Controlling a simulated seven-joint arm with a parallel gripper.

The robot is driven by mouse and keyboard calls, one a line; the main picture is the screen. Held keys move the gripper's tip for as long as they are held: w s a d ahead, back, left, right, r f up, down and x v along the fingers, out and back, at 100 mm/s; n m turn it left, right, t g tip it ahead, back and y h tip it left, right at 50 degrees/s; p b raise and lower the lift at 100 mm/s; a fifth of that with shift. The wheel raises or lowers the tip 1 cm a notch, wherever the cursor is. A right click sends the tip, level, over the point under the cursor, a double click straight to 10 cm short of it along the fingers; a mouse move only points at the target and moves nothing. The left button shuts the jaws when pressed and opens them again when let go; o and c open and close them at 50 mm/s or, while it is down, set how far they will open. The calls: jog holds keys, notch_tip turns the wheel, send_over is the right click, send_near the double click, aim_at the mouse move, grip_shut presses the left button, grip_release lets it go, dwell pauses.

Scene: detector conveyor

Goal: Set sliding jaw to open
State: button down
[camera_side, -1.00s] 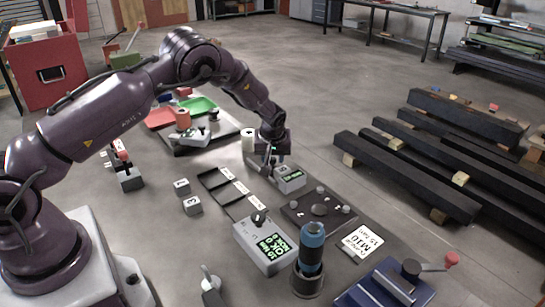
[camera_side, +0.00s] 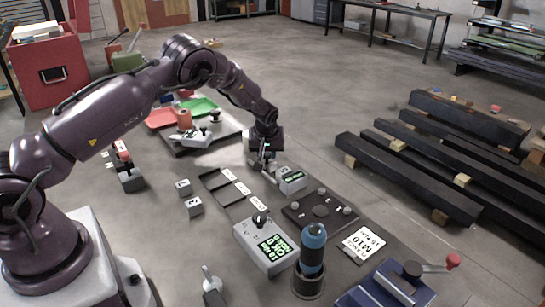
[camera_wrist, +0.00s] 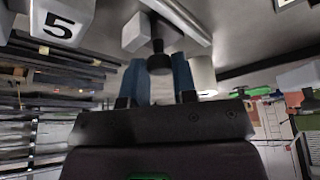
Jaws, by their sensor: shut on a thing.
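A metal rail (camera_wrist: 190,22) and a pale block (camera_wrist: 136,32) with a dark round knob (camera_wrist: 159,63) show in the wrist view; the block looks like the sliding jaw. My gripper (camera_side: 264,164) is low beside the display box. In the wrist view its blue fingers (camera_wrist: 160,75) stand on both sides of the knob and are shut on it. My gripper hides much of the jaw in the side view.
A dark plate with round knobs (camera_side: 333,222) lies in front of the display box. A grey meter box (camera_side: 262,243) and a blue cylinder (camera_side: 313,245) stand nearer. Red and green trays (camera_side: 201,106) are behind. Dark beams (camera_side: 420,176) lie at the right.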

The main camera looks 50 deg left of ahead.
jog(key=shift+a, duration=0.3)
jog(key=c, duration=1.2)
grip_release()
jog(key=shift+d+r, duration=0.15)
jog(key=shift+r, duration=0.1)
jog(key=v, duration=1.2)
jog(key=shift+s+r, duration=0.15)
jog(key=shift+r, duration=0.05)
